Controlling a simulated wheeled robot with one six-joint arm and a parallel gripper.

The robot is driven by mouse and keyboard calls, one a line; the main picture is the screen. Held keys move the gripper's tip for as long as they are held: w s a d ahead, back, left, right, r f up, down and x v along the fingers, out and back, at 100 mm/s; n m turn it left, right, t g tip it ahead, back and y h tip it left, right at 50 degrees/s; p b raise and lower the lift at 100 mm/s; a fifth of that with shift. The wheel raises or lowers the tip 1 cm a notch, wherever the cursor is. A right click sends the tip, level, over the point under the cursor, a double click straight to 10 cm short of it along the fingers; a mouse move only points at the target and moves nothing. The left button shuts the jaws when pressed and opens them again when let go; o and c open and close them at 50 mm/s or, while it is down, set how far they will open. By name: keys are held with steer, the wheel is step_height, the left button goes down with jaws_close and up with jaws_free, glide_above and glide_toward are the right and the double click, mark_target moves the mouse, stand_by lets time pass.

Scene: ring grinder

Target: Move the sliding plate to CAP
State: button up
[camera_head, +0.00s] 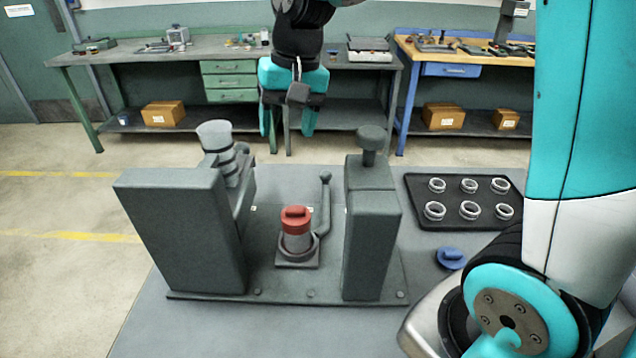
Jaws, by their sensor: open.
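The grey ring grinder stands on the near table, with a tall block (185,235) on the left and a narrower one (370,235) on the right. Between them a small square plate (311,264) carries a round seat and a grey cylinder with a red cap (295,219). I take this to be the sliding plate, but cannot be sure. A ball-ended lever (326,200) stands just right of it. No CAP marking is readable. My gripper (288,128) is open and empty, pointing down, above and behind the grinder, apart from it.
A black tray (459,218) with several light rings lies on the table at right. A blue part (450,257) lies in front of it. My arm fills the right side. Workbenches (220,50) stand at the back. The table strip behind the grinder's middle looks clear.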

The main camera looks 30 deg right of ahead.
steer(key=w+d+f+m+h+b, duration=0.1)
steer(key=w+d+f+m, duration=0.55)
steer(key=w+d, duration=0.35)
steer(key=m+b, duration=0.1)
steer(key=m, duration=0.5)
glide_above(326, 171)
step_height(326, 171, down, 5)
steer(key=shift+g+h, duration=0.4)
step_height(326, 171, down, 17)
steer(key=p, duration=0.3)
steer(key=shift+r, duration=0.1)
steer(key=shift+c, duration=0.4)
jaws_close()
